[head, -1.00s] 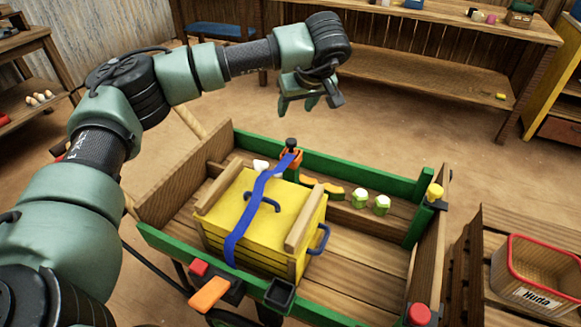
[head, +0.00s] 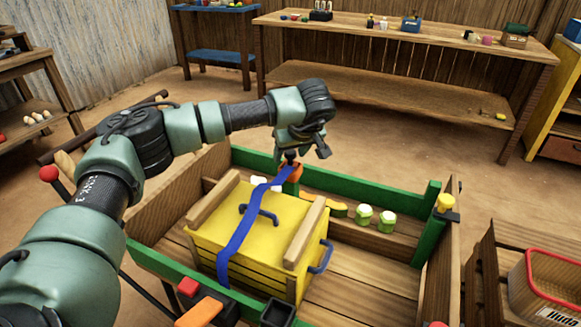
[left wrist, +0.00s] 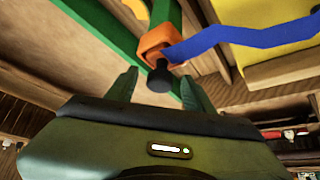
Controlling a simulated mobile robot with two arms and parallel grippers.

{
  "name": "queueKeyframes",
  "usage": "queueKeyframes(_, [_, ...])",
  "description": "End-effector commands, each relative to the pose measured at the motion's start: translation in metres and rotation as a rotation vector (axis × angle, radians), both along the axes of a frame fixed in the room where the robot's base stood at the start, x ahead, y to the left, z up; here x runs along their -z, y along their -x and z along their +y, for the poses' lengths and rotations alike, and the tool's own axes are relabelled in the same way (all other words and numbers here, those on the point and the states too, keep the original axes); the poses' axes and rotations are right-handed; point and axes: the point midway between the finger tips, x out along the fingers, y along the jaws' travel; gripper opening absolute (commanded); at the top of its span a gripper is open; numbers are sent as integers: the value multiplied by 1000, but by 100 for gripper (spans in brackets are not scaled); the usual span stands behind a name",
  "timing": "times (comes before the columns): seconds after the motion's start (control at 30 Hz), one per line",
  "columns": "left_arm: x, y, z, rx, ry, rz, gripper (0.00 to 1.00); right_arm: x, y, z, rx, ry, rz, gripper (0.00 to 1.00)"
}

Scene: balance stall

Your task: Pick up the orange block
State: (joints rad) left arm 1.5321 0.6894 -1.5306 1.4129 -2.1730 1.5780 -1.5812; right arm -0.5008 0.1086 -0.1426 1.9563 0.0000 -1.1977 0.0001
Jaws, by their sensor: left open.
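The orange block (head: 292,173) sits at the cart's far green rail, at the end of a blue strap (head: 245,225), with a black knob (head: 291,155) on top. In the left wrist view the orange block (left wrist: 158,45) lies just ahead of my fingers, and its black knob (left wrist: 160,76) shows between them. My left gripper (head: 300,150) is open and empty, close above the block; I cannot tell whether it touches the knob. It partly hides the far rail. My right gripper is not in view.
The strap crosses a yellow crate (head: 225,204) in the wooden cart. Two pale green objects (head: 375,219) and a yellow-orange piece stand right of the block. Another orange piece (head: 199,313) is on the near rail. A basket (head: 540,290) stands at right.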

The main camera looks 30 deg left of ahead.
Motion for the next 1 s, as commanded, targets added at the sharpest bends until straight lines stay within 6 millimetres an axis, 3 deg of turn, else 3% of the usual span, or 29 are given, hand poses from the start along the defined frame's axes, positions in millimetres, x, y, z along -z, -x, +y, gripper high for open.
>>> queueKeyframes(0.27, [2, -1, 1, 2, 1, -1, 49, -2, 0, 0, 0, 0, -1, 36])
queueKeyframes(0.43, [2, -1, 1, 2, 1, -1, 2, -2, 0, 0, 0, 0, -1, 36])
queueKeyframes(0.47, [2, -1, 1, 2, 1, -1, 0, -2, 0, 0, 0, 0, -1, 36])
queueKeyframes(0.77, [0, -1, 1, 1, 0, -2, 0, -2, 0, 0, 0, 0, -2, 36])
queueKeyframes(1.0, [-22, -2, 1, 0, 1, -5, 0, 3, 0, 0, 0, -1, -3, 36])
